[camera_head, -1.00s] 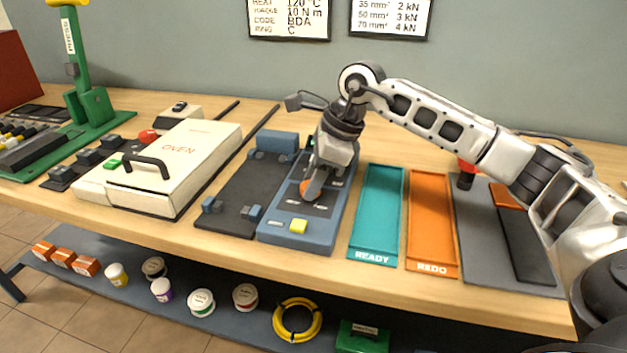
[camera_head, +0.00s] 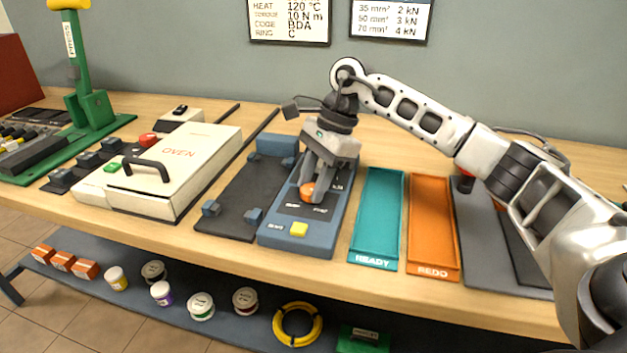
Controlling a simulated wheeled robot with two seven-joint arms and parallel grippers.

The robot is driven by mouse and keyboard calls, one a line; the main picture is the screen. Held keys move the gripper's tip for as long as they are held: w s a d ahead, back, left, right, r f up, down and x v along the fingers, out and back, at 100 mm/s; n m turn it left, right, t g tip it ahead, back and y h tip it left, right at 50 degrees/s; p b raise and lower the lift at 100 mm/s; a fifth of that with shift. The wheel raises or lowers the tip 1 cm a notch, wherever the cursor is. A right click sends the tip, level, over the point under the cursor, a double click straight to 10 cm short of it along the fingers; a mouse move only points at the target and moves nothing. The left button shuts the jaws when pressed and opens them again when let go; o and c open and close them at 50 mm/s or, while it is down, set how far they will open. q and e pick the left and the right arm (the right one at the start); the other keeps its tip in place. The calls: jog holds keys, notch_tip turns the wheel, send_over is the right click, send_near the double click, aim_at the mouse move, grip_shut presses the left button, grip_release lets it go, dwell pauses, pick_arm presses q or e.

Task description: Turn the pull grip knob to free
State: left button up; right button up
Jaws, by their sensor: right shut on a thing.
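The pull grip knob (camera_head: 307,191) is a small orange knob on the top of a blue-grey tester panel (camera_head: 322,234) in the middle of the bench. My right gripper (camera_head: 311,190) reaches down over the panel, and its fingers are shut on the orange knob. The fingers cover part of the knob and some of the panel's lettering, so the knob's setting is too small and hidden to read. A yellow button (camera_head: 299,230) sits on the panel's front end. My left gripper is not in view.
A dark plate with blue clamps (camera_head: 235,205) lies left of the panel, then a white oven (camera_head: 178,165). A teal READY tray (camera_head: 378,215) and an orange REDO tray (camera_head: 432,225) lie to the right. A green press (camera_head: 88,100) stands far left.

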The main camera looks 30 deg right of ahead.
jog(key=shift+r, duration=0.1)
jog(key=o, duration=1)
jog(key=shift+c, duration=0.2)
jog(key=v, duration=1.6)
jog(key=shift+p, duration=0.4)
jog(key=shift+a, duration=0.1)
